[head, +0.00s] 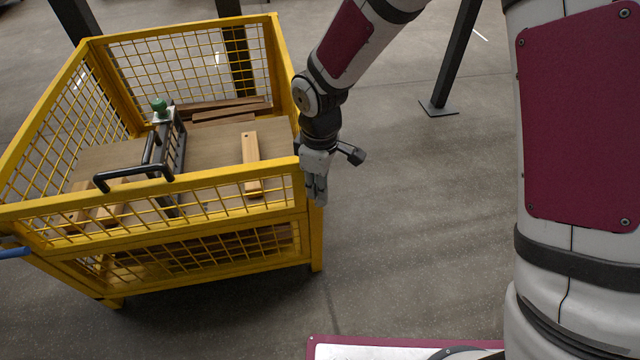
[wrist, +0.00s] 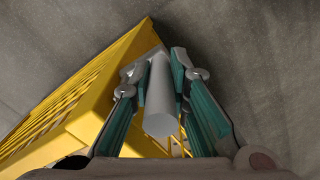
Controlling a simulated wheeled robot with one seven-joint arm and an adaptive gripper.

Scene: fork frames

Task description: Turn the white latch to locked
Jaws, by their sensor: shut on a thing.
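The white latch (wrist: 160,105) shows in the wrist view as a pale grey-white bar at the corner of the yellow mesh crate (wrist: 92,105). My gripper (wrist: 165,85) has its fingers on both sides of the bar and is shut on it. In the head view my gripper (head: 315,188) points down at the near right corner post of the yellow crate (head: 160,187). My gripper and wrist hide most of the latch there, so I cannot tell its turn angle from that side.
The crate holds wooden pieces (head: 251,160), brown planks (head: 225,108) and a dark framed object with a green knob (head: 159,104). A dark post (head: 455,60) stands on the floor behind my arm. The grey floor (head: 430,220) to the crate's right is clear.

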